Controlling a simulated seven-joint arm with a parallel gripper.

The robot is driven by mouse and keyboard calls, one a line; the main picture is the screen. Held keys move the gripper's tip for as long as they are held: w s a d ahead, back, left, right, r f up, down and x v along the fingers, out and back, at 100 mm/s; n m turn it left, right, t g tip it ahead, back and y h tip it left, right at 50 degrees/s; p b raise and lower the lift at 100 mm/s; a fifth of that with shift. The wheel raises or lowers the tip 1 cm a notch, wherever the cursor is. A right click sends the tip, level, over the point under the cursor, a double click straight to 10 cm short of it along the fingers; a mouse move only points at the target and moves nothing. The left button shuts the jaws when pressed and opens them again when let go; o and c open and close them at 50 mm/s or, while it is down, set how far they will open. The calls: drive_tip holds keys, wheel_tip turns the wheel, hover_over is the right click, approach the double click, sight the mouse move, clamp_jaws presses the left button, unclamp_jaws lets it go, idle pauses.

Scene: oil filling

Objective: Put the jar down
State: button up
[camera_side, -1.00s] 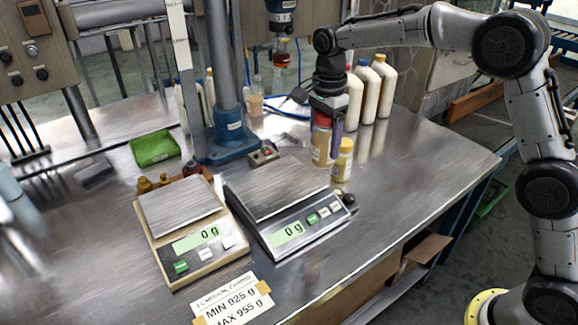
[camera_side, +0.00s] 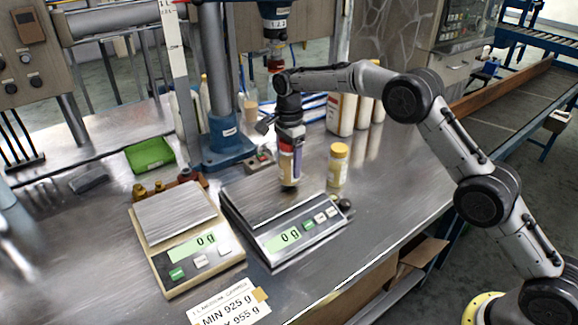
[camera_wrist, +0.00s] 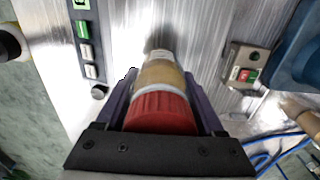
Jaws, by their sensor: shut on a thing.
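My gripper (camera_side: 290,148) is shut on a jar (camera_side: 290,172) with a pale, labelled body; its red lid (camera_wrist: 160,112) sits between the fingers in the wrist view. The jar is upright in the side view, at the back right corner of the right-hand scale (camera_side: 262,193). That scale reads 0 g. I cannot tell how high the jar's base is or whether it overlaps the pan. The scale's buttons (camera_wrist: 87,50) show at the left in the wrist view.
A jar with a yellow lid (camera_side: 338,165) stands just right of the held jar. A left-hand scale (camera_side: 176,213) also reads 0 g. A small switch box (camera_side: 259,161) lies behind the right scale. White bottles (camera_side: 341,115) stand at the back. The table's right side is clear.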

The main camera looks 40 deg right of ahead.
drive_tip(key=shift+f, duration=0.55)
drive_tip(key=shift+f, duration=0.1)
drive_tip(key=o, duration=1.5)
drive_tip(key=shift+f, duration=0.1)
wheel_tip(320, 180, up, 11)
drive_tip(key=shift+r, duration=0.7)
